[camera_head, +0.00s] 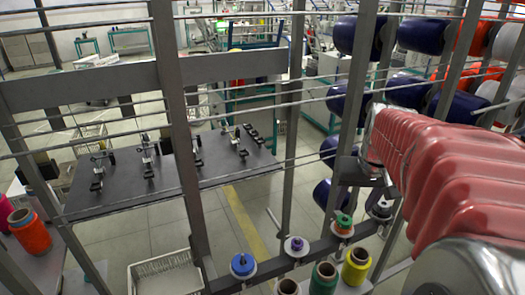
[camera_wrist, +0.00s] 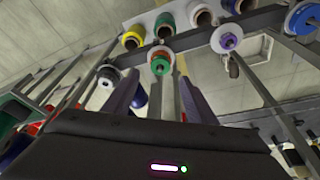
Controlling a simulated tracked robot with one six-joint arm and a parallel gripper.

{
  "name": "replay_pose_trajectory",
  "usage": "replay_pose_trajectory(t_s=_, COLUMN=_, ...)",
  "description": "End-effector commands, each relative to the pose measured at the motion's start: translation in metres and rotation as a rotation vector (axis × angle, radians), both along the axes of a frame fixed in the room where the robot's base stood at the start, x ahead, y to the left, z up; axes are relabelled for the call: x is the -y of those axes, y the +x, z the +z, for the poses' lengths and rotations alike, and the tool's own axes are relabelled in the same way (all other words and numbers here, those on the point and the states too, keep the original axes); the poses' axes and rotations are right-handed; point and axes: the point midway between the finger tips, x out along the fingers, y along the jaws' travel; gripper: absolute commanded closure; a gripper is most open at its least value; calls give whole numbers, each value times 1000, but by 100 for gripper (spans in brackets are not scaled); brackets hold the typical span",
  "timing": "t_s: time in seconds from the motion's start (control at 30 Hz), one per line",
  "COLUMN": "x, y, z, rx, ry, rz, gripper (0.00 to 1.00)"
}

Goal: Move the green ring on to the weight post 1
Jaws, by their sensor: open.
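The green ring (camera_head: 343,219) sits on a peg of the rail, with a red-orange part and a pale disc beneath it. My gripper (camera_head: 357,200) is just above and behind it in the head view. No label shows which post is weight post 1.
Along the same rail are a purple ring (camera_head: 296,245), a blue ring (camera_head: 243,264) and a dark piece (camera_head: 381,210). A yellow bobbin (camera_head: 356,266) and a green bobbin (camera_head: 323,279) stand in front. Metal uprights and thin bars surround my arm. A dark table (camera_head: 215,170) stands behind.

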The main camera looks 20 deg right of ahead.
Motion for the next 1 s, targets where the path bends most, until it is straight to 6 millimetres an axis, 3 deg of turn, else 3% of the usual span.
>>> replay_pose_trajectory(t_s=0.47, x=0, y=2, z=-6, rx=0, ry=1, rz=1, gripper=48)
replay_pose_trajectory(t_s=1.0, x=6, y=14, z=-50, rx=-1, ry=1, rz=1, gripper=48)
